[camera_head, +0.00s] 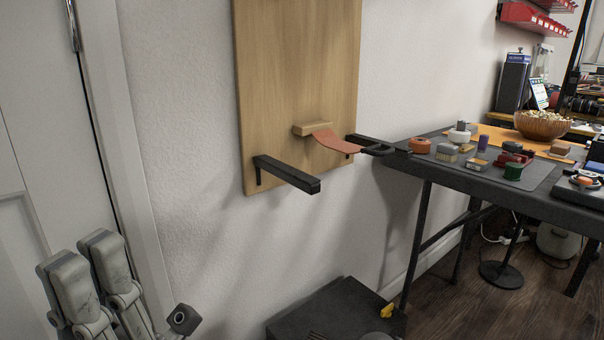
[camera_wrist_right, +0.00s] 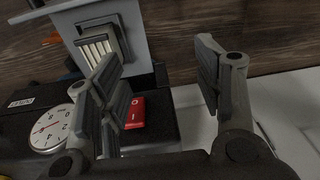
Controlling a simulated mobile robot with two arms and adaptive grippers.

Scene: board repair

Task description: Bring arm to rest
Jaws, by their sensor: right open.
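My left gripper (camera_head: 82,268) is at the lower left of the head view, fingers pointing up, in front of the white wall and door frame. Nothing shows in its fingers; their gap is hard to judge from this angle. My right gripper (camera_wrist_right: 158,66) shows in the right wrist view with its fingers wide apart and nothing between them. Past its left finger is a dark machine with a round white dial (camera_wrist_right: 52,128), a red switch (camera_wrist_right: 135,112) and a grey upright part (camera_wrist_right: 138,38). My right gripper is not seen in the head view.
A wooden board (camera_head: 297,85) on the wall has a black bar (camera_head: 288,175) and a reddish strap (camera_head: 333,142) sticking out. A black table (camera_head: 455,181) with small parts and a wooden bowl (camera_head: 543,124) stands at the right. A dark box (camera_head: 338,312) sits low in front.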

